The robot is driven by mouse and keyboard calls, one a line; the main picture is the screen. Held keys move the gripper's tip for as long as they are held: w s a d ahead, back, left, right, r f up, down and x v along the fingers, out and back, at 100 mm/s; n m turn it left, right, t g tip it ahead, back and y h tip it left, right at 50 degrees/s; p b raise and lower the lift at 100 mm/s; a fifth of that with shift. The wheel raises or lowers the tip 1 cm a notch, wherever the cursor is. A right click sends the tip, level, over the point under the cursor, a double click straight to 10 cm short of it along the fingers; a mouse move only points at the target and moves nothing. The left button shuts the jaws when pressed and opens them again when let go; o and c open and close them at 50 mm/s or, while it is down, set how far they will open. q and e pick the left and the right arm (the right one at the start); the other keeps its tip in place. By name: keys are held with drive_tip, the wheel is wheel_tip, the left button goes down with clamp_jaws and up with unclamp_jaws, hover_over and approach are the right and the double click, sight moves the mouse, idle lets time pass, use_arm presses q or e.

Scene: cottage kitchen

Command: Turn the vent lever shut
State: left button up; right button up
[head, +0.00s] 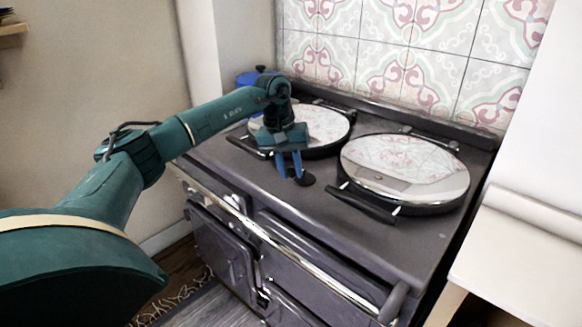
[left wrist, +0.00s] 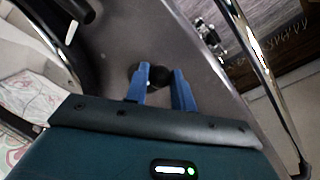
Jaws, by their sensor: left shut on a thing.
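The vent lever (head: 306,180) is a small, dark, round-based piece on the front part of the dark stove top. In the left wrist view the vent lever (left wrist: 158,77) shows as a black knob between the blue fingertips. My left gripper (head: 296,174) points down at the stove top, with its two blue fingers shut on the lever. The fingers also show in the left wrist view (left wrist: 162,84), with the lever between their tips. The fingers hide part of the lever, and I cannot tell its exact angle. My right gripper is not in view.
Two round mirrored hob lids, a left one (head: 322,124) and a right one (head: 405,168), sit behind and beside the gripper, their handles facing the front. A chrome rail (head: 285,255) runs along the stove front.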

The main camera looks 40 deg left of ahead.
use_arm(q)
drive_tip(key=shift+r, duration=0.1)
drive_tip(key=o, duration=1)
drive_tip(key=r, duration=0.4)
drive_tip(key=a+r, duration=0.1)
drive_tip(key=r, duration=0.3)
drive_tip(key=s+a+r, duration=0.1)
drive_tip(key=r, duration=0.4)
drive_tip(key=shift+s+a, duration=0.1)
drive_tip(key=shift+a, duration=0.05)
drive_tip(key=shift+f, duration=0.1)
